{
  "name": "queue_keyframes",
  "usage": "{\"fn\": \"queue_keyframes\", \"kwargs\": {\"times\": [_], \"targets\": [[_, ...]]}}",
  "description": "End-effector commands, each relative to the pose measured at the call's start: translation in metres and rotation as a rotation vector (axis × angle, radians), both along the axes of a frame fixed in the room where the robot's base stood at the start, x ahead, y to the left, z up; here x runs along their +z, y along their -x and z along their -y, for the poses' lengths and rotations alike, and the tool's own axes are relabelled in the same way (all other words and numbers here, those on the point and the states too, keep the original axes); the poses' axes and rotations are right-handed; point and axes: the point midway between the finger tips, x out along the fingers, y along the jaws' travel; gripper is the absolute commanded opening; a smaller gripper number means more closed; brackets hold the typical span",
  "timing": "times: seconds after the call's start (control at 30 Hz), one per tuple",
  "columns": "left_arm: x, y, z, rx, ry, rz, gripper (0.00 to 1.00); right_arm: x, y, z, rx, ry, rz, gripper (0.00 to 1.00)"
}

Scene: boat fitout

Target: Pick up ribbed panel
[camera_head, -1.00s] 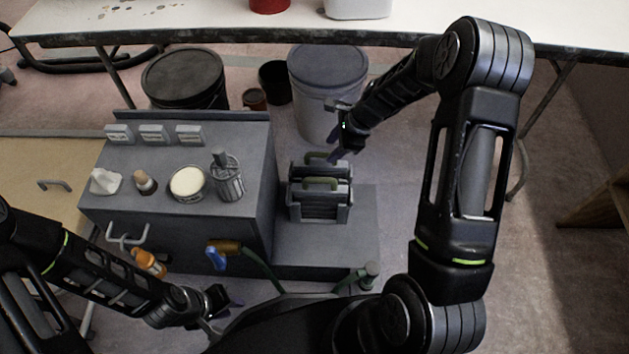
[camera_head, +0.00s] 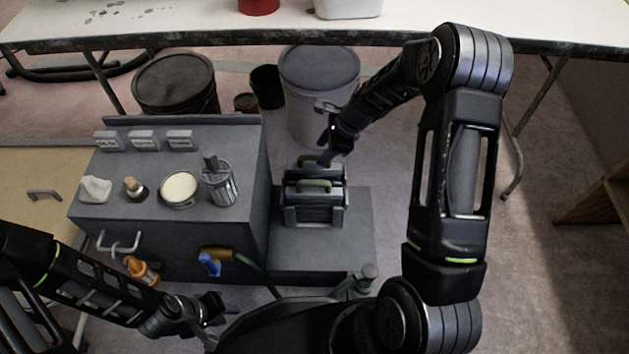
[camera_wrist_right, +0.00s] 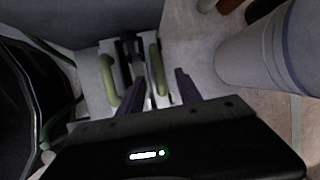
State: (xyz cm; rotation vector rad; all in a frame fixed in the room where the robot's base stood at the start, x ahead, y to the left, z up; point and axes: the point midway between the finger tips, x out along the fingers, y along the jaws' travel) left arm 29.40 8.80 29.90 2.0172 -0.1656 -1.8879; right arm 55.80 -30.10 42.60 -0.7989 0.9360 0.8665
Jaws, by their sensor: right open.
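Two panels with green handles stand upright in a grey rack (camera_head: 290,214) on a low grey step. The front panel (camera_head: 317,212) seems to show horizontal lines; I cannot tell for sure which one is the ribbed panel. The rear handle (camera_head: 308,160) is partly hidden by my right gripper (camera_head: 326,155). In the right wrist view my right gripper (camera_wrist_right: 158,90) is open, its fingers on either side of one green handle (camera_wrist_right: 156,70), not closed on it. The other handle (camera_wrist_right: 107,80) is left of the fingers. My left gripper (camera_head: 218,307) is low, away from the rack; its jaws are unclear.
A grey cabinet (camera_head: 235,150) left of the rack carries a can (camera_head: 180,188), a metal canister (camera_head: 220,185) and small items. A large grey bucket (camera_head: 318,100) stands close behind the rack. A white table (camera_head: 420,25) spans the back.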

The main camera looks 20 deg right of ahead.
Motion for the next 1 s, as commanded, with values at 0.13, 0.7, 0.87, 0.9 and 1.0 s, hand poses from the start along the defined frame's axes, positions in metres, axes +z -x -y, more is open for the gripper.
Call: {"fn": "queue_keyframes", "kwargs": {"times": [0.13,0.7,0.87,0.9,1.0], "targets": [[-0.01,-0.001,-0.001,0.003,-0.002,0.003,0.3,-0.015,-0.003,-0.005,0.002,0.0,-0.001,0.42],[-0.025,-0.006,-0.004,0.011,-0.007,0.012,0.3,-0.046,-0.016,-0.016,0.0,0.0,0.0,0.42],[-0.025,-0.006,-0.004,0.011,-0.007,0.011,0.3,-0.046,-0.016,-0.016,0.0,0.0,0.0,0.42],[-0.025,-0.006,-0.004,0.011,-0.007,0.011,0.3,-0.046,-0.016,-0.016,0.0,0.0,0.0,0.42],[-0.025,-0.006,-0.004,0.011,-0.007,0.011,0.3,-0.046,-0.016,-0.016,0.0,0.0,0.0,0.42]]}}
